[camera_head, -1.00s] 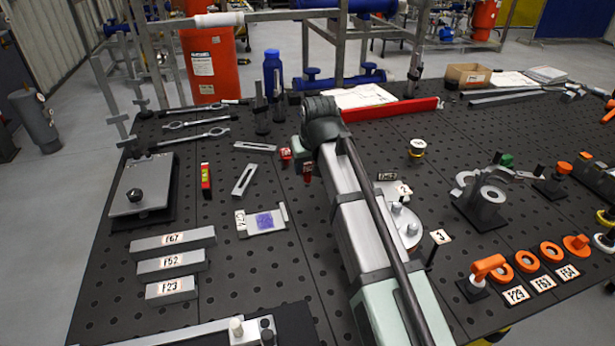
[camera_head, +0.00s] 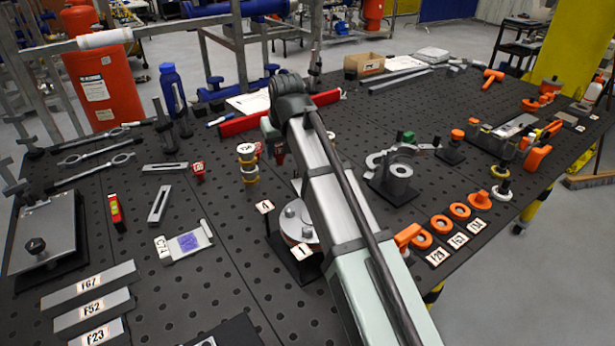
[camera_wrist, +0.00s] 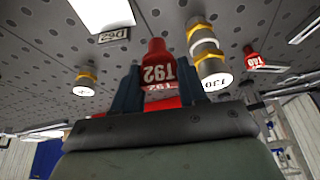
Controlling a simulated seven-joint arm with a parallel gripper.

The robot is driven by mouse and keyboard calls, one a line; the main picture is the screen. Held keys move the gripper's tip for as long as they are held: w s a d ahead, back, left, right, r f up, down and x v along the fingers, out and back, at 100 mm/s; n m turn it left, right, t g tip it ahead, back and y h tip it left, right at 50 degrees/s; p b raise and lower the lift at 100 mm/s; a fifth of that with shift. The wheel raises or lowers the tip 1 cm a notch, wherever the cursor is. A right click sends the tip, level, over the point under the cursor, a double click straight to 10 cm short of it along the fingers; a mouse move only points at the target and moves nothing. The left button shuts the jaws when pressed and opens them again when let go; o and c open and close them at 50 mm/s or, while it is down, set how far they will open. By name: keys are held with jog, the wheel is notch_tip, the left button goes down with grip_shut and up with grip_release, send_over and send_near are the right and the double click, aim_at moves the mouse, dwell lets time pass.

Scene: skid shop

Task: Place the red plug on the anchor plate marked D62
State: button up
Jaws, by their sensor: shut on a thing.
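My gripper (camera_wrist: 153,88) is shut on a red plug (camera_wrist: 158,68) with a white T92 marking, seen upside down between the dark jaws. In the wrist view, a label (camera_wrist: 115,36) appears to read D62, upside down. It lies next to a bright white plate (camera_wrist: 103,12), apart from the plug, up and left of it. In the head view I cannot make out that label. Another red plug (camera_head: 198,170) stands on the table, also in the wrist view (camera_wrist: 255,58).
Yellow-banded cylinders (camera_head: 248,163) stand close left of my wrist, and another (camera_wrist: 86,82) shows in the wrist view. A round metal fixture (camera_head: 297,222) is partly behind my arm. The C74 plate (camera_head: 205,234) lies left. A red bar (camera_head: 240,124) lies behind.

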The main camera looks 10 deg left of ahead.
jog(key=w+d+m, duration=0.1)
jog(key=w+d, duration=0.4)
jog(key=d, duration=0.3)
jog(key=shift+s+a+f+n+g+y, duration=0.15)
jog(key=shift+f+n, duration=0.4)
jog(key=shift+f, duration=0.95)
jog(key=shift+s+a+f+n+g+y, duration=0.15)
jog(key=shift+f+n, duration=0.35)
jog(key=shift+f, duration=1.05)
jog(key=shift+s+a+f+n, duration=0.25)
jog(key=shift+f+n, duration=0.3)
jog(key=shift+f, duration=0.95)
jog(key=shift+f, duration=0.15)
jog(key=o, duration=1)
jog(key=shift+o, duration=0.2)
jog(key=v, duration=1.2)
